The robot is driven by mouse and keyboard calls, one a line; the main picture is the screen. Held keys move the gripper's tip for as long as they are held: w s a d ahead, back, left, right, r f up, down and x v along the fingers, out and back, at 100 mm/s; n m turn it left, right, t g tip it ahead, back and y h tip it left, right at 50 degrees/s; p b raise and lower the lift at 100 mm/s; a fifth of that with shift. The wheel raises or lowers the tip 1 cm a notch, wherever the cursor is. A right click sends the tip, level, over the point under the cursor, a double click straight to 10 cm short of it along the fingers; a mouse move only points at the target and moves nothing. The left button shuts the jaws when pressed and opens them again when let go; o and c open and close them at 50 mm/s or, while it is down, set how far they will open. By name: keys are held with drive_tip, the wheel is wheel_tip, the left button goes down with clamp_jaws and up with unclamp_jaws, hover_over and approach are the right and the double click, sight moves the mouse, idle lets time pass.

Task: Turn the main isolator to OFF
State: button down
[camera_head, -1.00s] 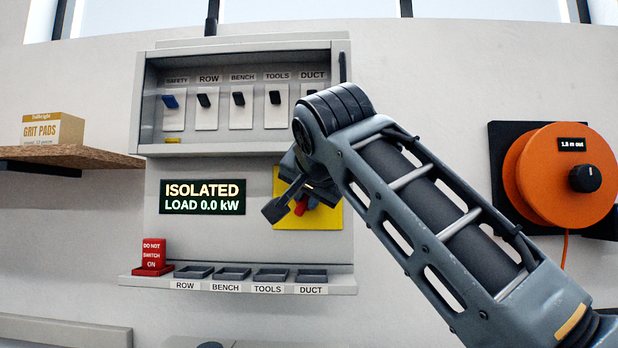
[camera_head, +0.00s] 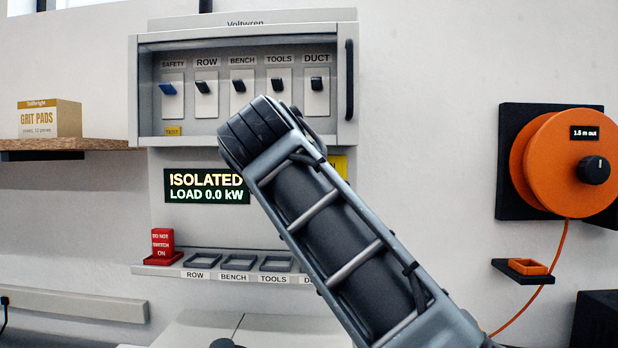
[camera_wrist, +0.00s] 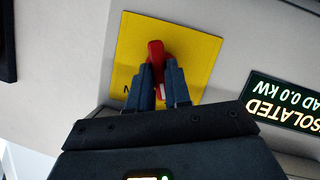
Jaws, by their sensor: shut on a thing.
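The main isolator is a red handle (camera_wrist: 156,53) on a yellow plate (camera_wrist: 200,50) in the wrist view. The handle stands nearly upright in that picture. My gripper (camera_wrist: 160,72) is shut on the handle, one dark finger on each side. In the head view my arm covers the handle and my gripper, and only a corner of the yellow plate (camera_head: 339,165) shows. The display (camera_head: 207,187) on the panel reads ISOLATED, LOAD 0.0 kW. Most lettering on the yellow plate is hidden.
Above is a breaker box (camera_head: 222,127) with several switches. Below, a ledge with labelled trays (camera_head: 238,262) holds a red DO NOT SWITCH ON block (camera_head: 162,243). A shelf (camera_head: 70,144) with a grit pads box is at left, an orange reel (camera_head: 560,165) at right.

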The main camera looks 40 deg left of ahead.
drive_tip(key=shift+f+n+t+h+p, duration=0.15)
drive_tip(key=shift+n+t+h+p, duration=0.5)
drive_tip(key=shift+n, duration=0.75)
drive_tip(key=c, duration=1.1)
unclamp_jaws()
drive_tip(key=shift+w, duration=0.1)
drive_tip(key=shift+o, duration=0.2)
drive_tip(key=b+v, duration=0.2)
drive_tip(key=v, duration=0.6)
drive_tip(key=shift+a, duration=0.1)
drive_tip(key=shift+f, duration=0.1)
